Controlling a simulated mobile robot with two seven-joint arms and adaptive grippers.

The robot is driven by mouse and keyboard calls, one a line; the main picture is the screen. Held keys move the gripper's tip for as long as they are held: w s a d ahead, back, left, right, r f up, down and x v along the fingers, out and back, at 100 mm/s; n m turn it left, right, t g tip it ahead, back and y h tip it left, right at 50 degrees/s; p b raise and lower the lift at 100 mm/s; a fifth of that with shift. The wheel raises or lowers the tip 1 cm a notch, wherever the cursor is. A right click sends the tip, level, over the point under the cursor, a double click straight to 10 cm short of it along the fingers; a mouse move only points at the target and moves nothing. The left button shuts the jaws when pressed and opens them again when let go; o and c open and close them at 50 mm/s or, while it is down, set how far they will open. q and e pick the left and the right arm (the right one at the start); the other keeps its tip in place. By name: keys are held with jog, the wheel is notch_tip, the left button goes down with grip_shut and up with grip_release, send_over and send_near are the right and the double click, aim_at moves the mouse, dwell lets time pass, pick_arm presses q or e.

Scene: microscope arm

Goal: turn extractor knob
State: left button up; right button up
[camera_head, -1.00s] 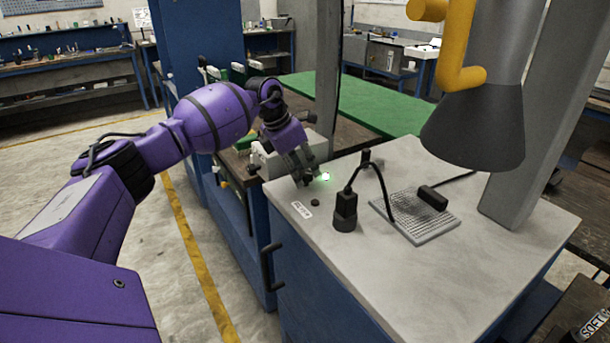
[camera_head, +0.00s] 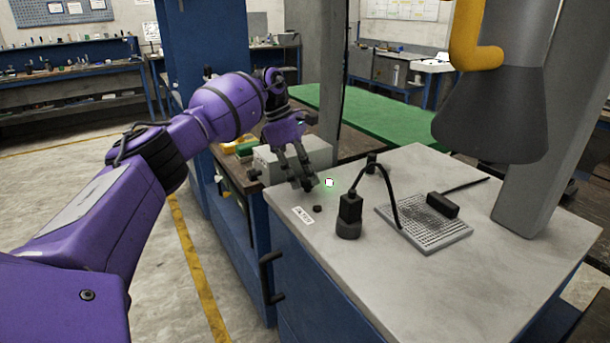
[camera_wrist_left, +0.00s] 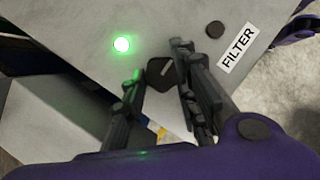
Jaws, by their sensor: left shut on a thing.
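The extractor knob (camera_wrist_left: 161,74) is a dark, angular knob with a pale pointer line, on the light grey worktop (camera_wrist_left: 85,25). In the left wrist view it sits between the two fingers of my left gripper (camera_wrist_left: 160,62). The gripper is shut on it. In the head view my left gripper (camera_head: 308,184) reaches down to the worktop's near left corner, and its fingers hide the knob. A lit green indicator (camera_wrist_left: 121,44) is beside the knob; it also shows in the head view (camera_head: 329,182).
A small dark button (camera_wrist_left: 215,29) lies beside a FILTER label (camera_wrist_left: 237,48). A black upright device with a cable (camera_head: 348,218) and a grey grille (camera_head: 425,222) are to the right on the worktop. A dark extractor hood (camera_head: 490,110) hangs above. A grey box (camera_head: 290,160) stands behind the gripper.

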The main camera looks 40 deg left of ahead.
pick_arm(q)
jog(key=shift+w+a+r, duration=0.2)
jog(key=shift+r, duration=0.15)
pick_arm(e)
jog(key=shift+s, duration=0.15)
pick_arm(q)
jog(key=o, duration=0.9)
jog(key=shift+o, duration=0.5)
jog(key=shift+f, duration=0.3)
pick_arm(e)
jog(key=shift+s+f, duration=0.1)
jog(key=shift+s, duration=0.15)
pick_arm(q)
jog(key=v, duration=1.2)
pick_arm(e)
jog(key=shift+w, duration=0.2)
pick_arm(q)
jog(key=shift+f, duration=0.1)
